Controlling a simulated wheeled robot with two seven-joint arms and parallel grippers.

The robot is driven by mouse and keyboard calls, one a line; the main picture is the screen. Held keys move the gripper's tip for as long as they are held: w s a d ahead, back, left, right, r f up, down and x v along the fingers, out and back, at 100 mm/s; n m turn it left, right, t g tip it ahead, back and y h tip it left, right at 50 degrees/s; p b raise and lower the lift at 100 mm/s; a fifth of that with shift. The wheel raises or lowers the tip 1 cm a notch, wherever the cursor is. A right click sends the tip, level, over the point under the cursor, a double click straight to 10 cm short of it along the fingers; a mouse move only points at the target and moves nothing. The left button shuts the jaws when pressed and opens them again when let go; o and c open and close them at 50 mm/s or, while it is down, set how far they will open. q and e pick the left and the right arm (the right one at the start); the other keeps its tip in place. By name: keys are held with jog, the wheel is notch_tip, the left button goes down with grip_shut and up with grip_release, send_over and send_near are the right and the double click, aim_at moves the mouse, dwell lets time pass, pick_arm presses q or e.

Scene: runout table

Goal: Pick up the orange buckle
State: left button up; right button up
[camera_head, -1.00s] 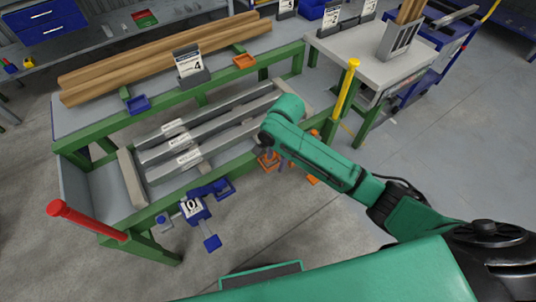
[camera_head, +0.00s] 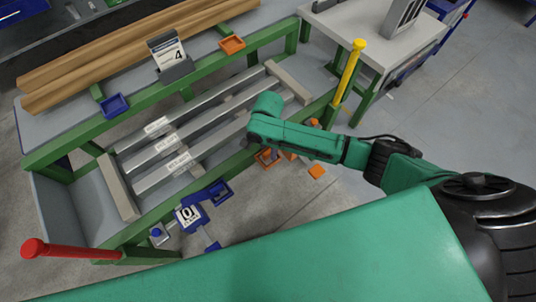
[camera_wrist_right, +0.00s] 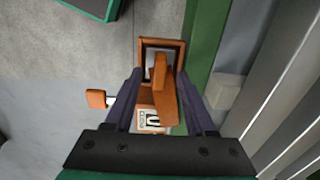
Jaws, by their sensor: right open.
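The orange buckle (camera_wrist_right: 161,92) shows in the right wrist view between my open fingers, with an open square frame at its far end and a white label (camera_wrist_right: 150,121) at its near end. An orange tab (camera_wrist_right: 96,98) sticks out to its left. In the head view parts of the orange buckle (camera_head: 266,158) show just below my right arm, beside the green table rail, with the orange tab (camera_head: 316,171) at right. My right gripper (camera_wrist_right: 159,80) is over it, a finger on either side. I cannot tell whether they touch it. My left gripper is not in view.
A blue buckle-like piece (camera_head: 190,215) with a label hangs on the same green rail (camera_head: 150,222). Metal bars (camera_head: 185,125) lie on the table behind it. A red post (camera_head: 70,249) and a yellow post (camera_head: 349,72) rise at the corners. Open floor lies at right.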

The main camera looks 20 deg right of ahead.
jog(key=shift+f, duration=1.2)
grip_shut()
jog(key=shift+r, duration=0.1)
